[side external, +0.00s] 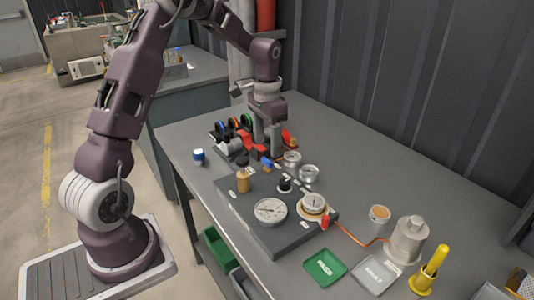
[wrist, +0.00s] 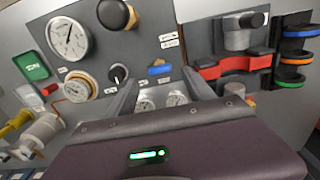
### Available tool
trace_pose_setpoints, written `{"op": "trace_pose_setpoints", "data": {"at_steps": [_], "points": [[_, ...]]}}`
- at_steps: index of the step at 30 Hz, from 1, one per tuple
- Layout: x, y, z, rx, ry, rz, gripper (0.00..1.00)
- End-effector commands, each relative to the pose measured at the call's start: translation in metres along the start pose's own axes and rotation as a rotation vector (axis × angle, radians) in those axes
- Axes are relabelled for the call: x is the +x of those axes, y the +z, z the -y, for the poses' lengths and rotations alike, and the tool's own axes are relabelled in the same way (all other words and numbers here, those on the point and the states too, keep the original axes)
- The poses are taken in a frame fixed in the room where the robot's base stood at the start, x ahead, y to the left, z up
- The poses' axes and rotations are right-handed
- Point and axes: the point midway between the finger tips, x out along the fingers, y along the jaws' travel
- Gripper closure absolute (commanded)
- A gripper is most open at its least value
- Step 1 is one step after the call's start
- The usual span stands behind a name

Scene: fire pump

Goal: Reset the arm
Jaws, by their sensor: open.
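My gripper (side external: 267,137) hangs from my arm over the far part of the grey table, pointing down. Its two fingers are apart and nothing shows between them. It is beside a group of red and black parts (side external: 242,137) and behind the dark pump panel (side external: 275,234). In the wrist view the large gauge (wrist: 68,38) is at upper left. Two small silver gauges (wrist: 176,98) show beyond my gripper, partly hidden by it.
A green tray (side external: 325,266) and a grey tray (side external: 375,272) lie near the table's front. A corrugated wall (side external: 400,90) runs behind the table.

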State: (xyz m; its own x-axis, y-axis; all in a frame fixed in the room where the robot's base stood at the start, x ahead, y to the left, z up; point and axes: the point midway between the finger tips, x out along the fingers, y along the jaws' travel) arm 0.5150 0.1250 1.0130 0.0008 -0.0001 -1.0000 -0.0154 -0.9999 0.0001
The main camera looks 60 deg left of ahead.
Motion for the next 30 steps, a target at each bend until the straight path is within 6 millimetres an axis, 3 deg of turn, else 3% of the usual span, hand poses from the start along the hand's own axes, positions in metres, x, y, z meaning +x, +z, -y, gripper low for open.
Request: {"op": "trace_pose_setpoints", "data": {"at_steps": [4, 14, 17, 20, 21, 24, 27, 30], "points": [[-0.019, 0.0, 0.0, 0.001, -0.001, -0.001, 0.38], [-0.025, 0.001, -0.002, 0.002, -0.003, -0.004, 0.38], [-0.056, 0.013, -0.024, 0.009, -0.029, -0.043, 0.38], [-0.108, 0.051, -0.068, 0.014, -0.068, -0.127, 0.38], [-0.125, 0.072, -0.086, 0.013, -0.079, -0.165, 0.38], [-0.154, 0.13, -0.125, 0.007, -0.086, -0.271, 0.38], [-0.162, 0.186, -0.152, -0.002, -0.067, -0.367, 0.38], [-0.156, 0.226, -0.167, -0.008, -0.036, -0.438, 0.38]]}}
